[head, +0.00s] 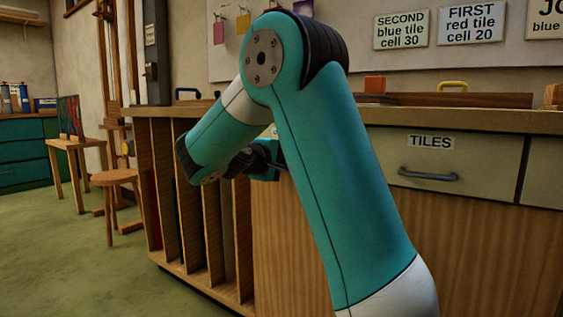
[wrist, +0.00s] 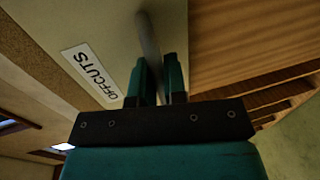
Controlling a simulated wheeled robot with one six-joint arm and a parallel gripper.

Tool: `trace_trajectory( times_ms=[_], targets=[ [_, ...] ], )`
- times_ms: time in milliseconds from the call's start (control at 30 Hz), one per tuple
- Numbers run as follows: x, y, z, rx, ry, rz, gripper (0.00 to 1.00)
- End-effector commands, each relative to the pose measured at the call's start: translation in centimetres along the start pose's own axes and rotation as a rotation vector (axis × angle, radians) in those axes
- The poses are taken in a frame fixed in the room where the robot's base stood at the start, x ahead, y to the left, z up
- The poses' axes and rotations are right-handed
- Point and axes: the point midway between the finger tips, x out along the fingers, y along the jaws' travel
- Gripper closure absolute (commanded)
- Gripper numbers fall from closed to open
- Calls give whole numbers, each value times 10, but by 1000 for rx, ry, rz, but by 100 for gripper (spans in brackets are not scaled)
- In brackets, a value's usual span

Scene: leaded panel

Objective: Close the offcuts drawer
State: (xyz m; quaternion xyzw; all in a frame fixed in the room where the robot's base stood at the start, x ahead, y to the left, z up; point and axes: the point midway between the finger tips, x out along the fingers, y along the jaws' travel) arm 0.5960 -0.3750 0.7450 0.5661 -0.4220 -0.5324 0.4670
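The offcuts drawer shows in the wrist view as a pale front (wrist: 95,25) with a white OFFCUTS label (wrist: 90,75). Its grey bar handle (wrist: 149,38) runs between the two teal fingers of my gripper (wrist: 158,75). The fingers are close together, one on each side of the bar, and look shut on it. In the head view my arm covers the drawer, and my gripper (head: 268,158) is partly hidden behind it at the bench front. How far the drawer stands out cannot be told.
The TILES drawer (head: 460,165) is right of my arm, with wood panelling (head: 470,250) below. Upright rack slots (head: 190,215) stand at the bench's left end. A stool (head: 117,180) and small table (head: 75,145) are farther left. Green floor (head: 70,260) there is clear.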

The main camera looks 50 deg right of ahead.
Motion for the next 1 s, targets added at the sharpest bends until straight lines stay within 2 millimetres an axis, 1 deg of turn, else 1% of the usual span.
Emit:
trace_trajectory(
  times_ms=[167, 300, 400, 700, 733, 767, 800, 833, 1000],
  targets=[
    [4, 3, 0, -1, -3, 0, 100],
    [24, 11, 1, -2, -6, 0, 100],
    [35, 11, 1, -2, -4, -1, 100],
    [41, 9, 1, 2, -2, 3, 100],
    [41, 9, 2, 2, -2, 3, 85],
    [41, 10, 2, 2, -3, 3, 78],
    [41, 9, 2, 2, -3, 3, 69],
    [40, 9, 1, 2, -2, 3, 64],
    [38, 9, 0, 2, 0, 3, 64]
  ],
)
